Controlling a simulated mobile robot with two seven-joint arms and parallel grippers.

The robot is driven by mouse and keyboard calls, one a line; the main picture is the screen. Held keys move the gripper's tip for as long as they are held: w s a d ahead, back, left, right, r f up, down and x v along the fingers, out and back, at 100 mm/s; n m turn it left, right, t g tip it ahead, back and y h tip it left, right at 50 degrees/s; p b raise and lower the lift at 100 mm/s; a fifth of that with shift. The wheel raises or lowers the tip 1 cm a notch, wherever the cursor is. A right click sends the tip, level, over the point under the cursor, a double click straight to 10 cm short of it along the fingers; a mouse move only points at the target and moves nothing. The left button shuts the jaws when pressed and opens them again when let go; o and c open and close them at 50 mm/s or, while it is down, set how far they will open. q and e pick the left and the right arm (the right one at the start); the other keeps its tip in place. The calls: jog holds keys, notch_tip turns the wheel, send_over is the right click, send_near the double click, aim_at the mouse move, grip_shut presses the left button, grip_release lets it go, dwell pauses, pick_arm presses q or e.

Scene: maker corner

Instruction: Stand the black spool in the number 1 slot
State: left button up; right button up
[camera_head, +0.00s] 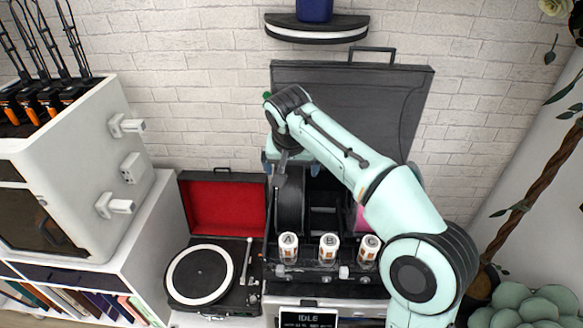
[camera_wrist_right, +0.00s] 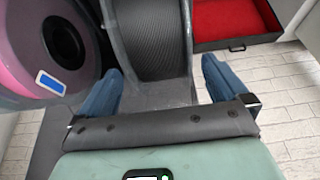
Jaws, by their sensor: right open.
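A black spool (camera_head: 291,205) stands upright in the left part of the dark open case. In the right wrist view the black spool (camera_wrist_right: 152,42) shows its dark wound rim between my fingers. My right gripper (camera_wrist_right: 160,82) is open, with one blue finger on each side of the spool; whether either finger touches it I cannot tell. In the head view my right gripper (camera_head: 280,166) is over the spool and partly hidden by its own wrist. I cannot make out a number 1 marking. My left gripper is not in view.
A pink spool (camera_wrist_right: 45,45) is close beside the black one. A turntable (camera_head: 203,274) with a red-lined lid is at left. The raised case lid (camera_head: 390,110) stands behind.

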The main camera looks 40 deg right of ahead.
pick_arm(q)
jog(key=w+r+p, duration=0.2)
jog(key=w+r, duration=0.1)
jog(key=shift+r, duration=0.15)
pick_arm(e)
jog(key=v, duration=1.2)
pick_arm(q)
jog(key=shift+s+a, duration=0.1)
pick_arm(e)
jog(key=shift+a, duration=0.1)
